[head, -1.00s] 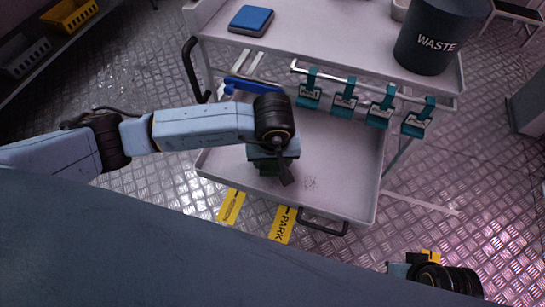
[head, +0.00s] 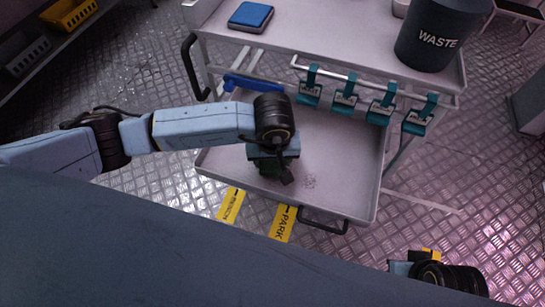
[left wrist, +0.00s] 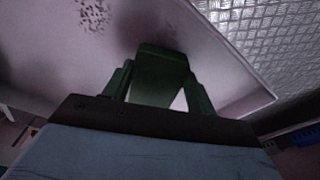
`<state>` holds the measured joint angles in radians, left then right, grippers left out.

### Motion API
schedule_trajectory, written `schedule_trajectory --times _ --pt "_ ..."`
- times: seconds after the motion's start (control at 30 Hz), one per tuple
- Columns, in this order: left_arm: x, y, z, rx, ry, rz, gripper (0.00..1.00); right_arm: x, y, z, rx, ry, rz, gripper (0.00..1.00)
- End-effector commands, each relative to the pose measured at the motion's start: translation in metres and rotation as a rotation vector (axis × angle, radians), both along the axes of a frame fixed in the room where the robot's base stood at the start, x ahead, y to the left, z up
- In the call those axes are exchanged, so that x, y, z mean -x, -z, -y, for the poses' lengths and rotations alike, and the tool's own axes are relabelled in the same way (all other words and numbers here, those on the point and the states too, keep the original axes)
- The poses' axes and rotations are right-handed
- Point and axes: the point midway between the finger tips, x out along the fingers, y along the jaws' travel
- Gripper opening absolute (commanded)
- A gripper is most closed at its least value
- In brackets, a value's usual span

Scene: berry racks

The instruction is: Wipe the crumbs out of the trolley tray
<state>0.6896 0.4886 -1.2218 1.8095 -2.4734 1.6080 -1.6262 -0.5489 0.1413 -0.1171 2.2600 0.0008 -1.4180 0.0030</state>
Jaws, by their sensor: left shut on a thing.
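The trolley tray (head: 345,160) is the grey lower shelf, with a raised rim. A patch of dark crumbs (head: 308,181) lies on its floor near the front, right of my left gripper. The crumbs also show at the top of the left wrist view (left wrist: 93,15). My left gripper (head: 272,166) is low over the tray's left front part, shut on a dark green block (left wrist: 160,75). I cannot tell whether the block touches the tray floor. In the head view the arm mostly hides it. My right gripper (head: 402,268) is at the lower right, away from the tray; its fingers are unclear.
The upper shelf (head: 335,35) holds a black waste bin (head: 436,42) and a blue-topped flat item (head: 251,16). Several teal clips (head: 344,100) hang from a rail above the tray's back. A blue tool (head: 252,84) is at its back left. A black handle (head: 323,221) juts from the front.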

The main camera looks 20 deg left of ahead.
Motion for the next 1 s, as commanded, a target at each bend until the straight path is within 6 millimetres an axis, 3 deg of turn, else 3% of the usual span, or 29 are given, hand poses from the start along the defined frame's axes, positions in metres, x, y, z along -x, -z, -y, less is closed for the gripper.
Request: schedule_trajectory --times 1.0 --pt "0.002 0.017 -0.001 -0.001 0.000 0.000 0.20 0.000 0.014 0.000 0.000 0.000 0.000 0.20"
